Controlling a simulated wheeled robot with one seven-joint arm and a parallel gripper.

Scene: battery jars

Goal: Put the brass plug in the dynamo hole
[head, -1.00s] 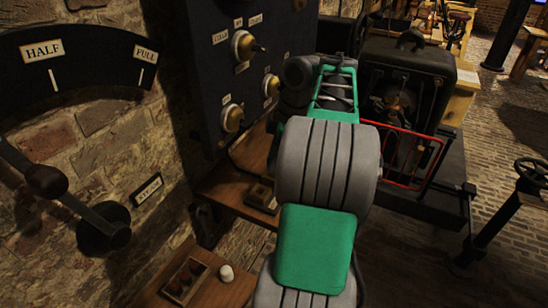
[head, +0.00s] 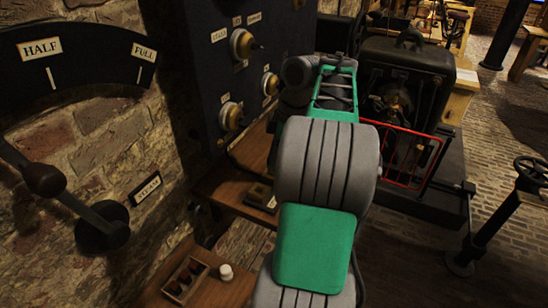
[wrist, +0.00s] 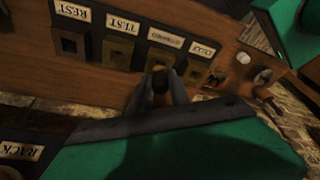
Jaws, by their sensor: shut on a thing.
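In the wrist view, my gripper (wrist: 158,92) is shut on a small, dark-ended plug (wrist: 160,77), with only part of it showing between the fingers. It is at the third block in a row of labelled blocks with square holes. That block's longer label (wrist: 165,39) is too blurred to read surely, so I cannot confirm which is the dynamo hole. The plug's tip is hidden, and I cannot tell whether it is in the hole or above it. In the head view my own arm hides the gripper.
The REST block (wrist: 70,43) and TEST block (wrist: 117,51) are beside it, with another block (wrist: 195,71) on the other side. A small white knob (wrist: 243,58) stands nearby. A dark switch panel (head: 235,60) rises behind the wooden shelf (head: 225,188).

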